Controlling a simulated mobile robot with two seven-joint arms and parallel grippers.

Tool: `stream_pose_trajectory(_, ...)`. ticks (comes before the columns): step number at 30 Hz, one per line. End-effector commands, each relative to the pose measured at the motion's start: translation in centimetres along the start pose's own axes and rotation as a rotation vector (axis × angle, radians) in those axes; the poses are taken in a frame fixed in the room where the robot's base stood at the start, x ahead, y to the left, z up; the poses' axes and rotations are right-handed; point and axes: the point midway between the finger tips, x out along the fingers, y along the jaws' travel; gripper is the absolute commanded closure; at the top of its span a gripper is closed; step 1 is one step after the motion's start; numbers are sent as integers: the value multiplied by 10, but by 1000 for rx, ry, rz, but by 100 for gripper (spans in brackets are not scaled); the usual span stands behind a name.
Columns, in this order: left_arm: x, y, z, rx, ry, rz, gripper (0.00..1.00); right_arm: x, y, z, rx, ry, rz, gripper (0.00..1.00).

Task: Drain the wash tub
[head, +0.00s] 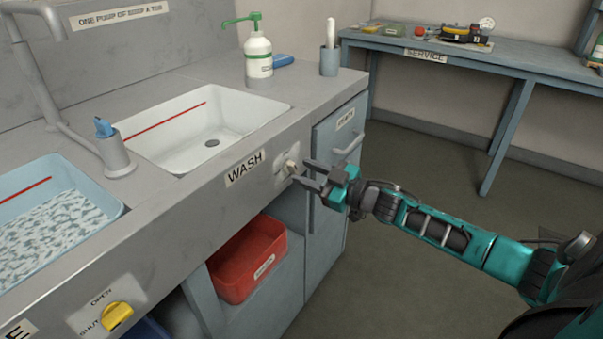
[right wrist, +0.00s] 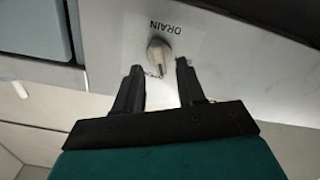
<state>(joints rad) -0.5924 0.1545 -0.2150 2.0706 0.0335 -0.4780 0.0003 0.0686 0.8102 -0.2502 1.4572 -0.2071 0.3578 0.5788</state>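The wash tub (head: 190,152) is the white basin above the WASH label (head: 245,168). It has a red line on its back wall and a dark drain hole (head: 212,143); I see no clear water surface in it. A pale drain knob (head: 291,166) sits on the counter front to the right of the label. In the right wrist view the knob (right wrist: 160,52) is beside the word DRAIN. My right gripper (head: 307,174) is open at the knob, with its fingertips (right wrist: 159,69) either side of and just short of it. My left gripper is out of view.
A blue tub (head: 62,222) with rippled water is at left, with a yellow knob (head: 117,316) marked OPEN and SHUT below. A tap (head: 114,155), soap bottle (head: 258,55) and grey cup (head: 329,62) stand on the counter. A red bin (head: 248,258) sits below; floor is clear at right.

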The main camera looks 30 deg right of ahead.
Motion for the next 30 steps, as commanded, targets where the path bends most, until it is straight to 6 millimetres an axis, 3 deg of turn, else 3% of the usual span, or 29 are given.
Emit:
stream_pose_trajectory(6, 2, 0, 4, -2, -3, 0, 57, 18, 0, 1, 1, -1, 1, 61)
stream_pose_trajectory(17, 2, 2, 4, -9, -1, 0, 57, 22, 0, 0, 1, -2, 0, 61)
stream_pose_trajectory(30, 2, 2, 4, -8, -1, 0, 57, 21, 0, 0, 0, -1, 0, 100)
